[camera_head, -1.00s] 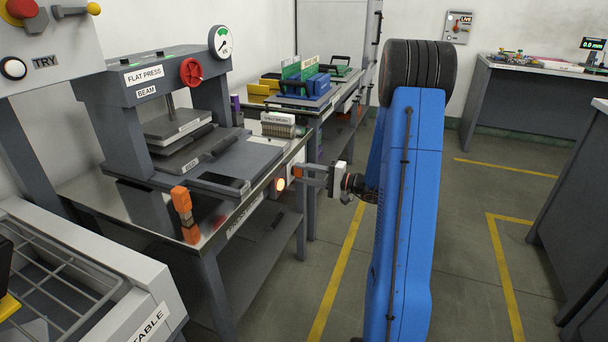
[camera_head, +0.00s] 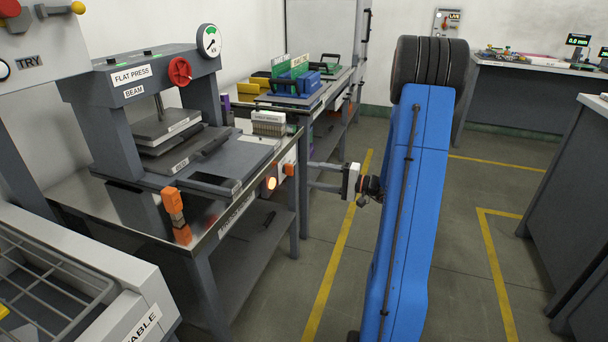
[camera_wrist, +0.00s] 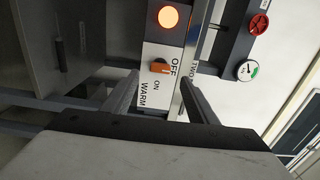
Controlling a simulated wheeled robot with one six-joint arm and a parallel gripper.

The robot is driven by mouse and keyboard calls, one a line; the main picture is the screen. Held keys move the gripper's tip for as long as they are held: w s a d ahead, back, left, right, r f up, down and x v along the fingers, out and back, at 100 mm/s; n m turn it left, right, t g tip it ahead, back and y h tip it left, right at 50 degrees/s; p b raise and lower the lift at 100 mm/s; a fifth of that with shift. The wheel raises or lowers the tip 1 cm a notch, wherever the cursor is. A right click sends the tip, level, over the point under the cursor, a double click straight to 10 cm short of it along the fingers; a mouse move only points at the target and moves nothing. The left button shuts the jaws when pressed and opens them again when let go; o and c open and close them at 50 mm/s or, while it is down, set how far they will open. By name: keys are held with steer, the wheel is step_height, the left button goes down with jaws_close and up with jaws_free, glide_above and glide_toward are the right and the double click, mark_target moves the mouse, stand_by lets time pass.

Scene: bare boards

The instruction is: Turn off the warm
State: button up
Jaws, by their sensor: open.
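The warm switch is an orange knob (camera_wrist: 160,68) on a white plate in the wrist view, with OFF, ON and WARM printed by it. I cannot tell which mark the knob points to. A round lamp (camera_wrist: 168,17) beside it glows orange. In the head view the lit lamp (camera_head: 271,183) and the orange knob (camera_head: 289,169) are on the front of the press bench. My gripper (camera_head: 309,175) is open and empty in front of the knob, its fingers pointing at the panel. In the wrist view its fingers (camera_wrist: 159,82) lie on either side of the knob, apparently short of it.
The flat press (camera_head: 140,95) stands on the bench (camera_head: 120,225), with a gauge (camera_head: 209,41) and red handwheel (camera_head: 180,71). An orange block-like part (camera_head: 173,200) is at the bench's front edge. Free floor (camera_head: 430,190) lies to the right of my arm.

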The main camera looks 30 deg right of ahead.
steer(key=v, duration=0.9)
steer(key=shift+s+d, duration=0.25)
steer(key=shift+s, duration=0.1)
steer(key=s+a+r+n+g, duration=0.1)
steer(key=s+a+n+g, duration=0.2)
steer(key=a, duration=0.5)
steer(key=s+a+r+n+g, duration=0.15)
steer(key=a+g, duration=0.25)
steer(key=a, duration=0.5)
steer(key=s+a+r+n+g, duration=0.1)
steer(key=s+a+r+g, duration=0.2)
steer(key=a, duration=0.5)
steer(key=s+a+r+n+h, duration=0.1)
steer(key=s+a+n+h, duration=0.1)
steer(key=s+h, duration=0.3)
steer(key=s+a+r+n+h, duration=0.1)
steer(key=s+h, duration=0.5)
steer(key=s, duration=0.7)
steer(key=shift+a+n+t, duration=0.3)
steer(key=shift+a+n, duration=0.4)
steer(key=shift+n, duration=0.15)
steer(key=shift+r, duration=0.15)
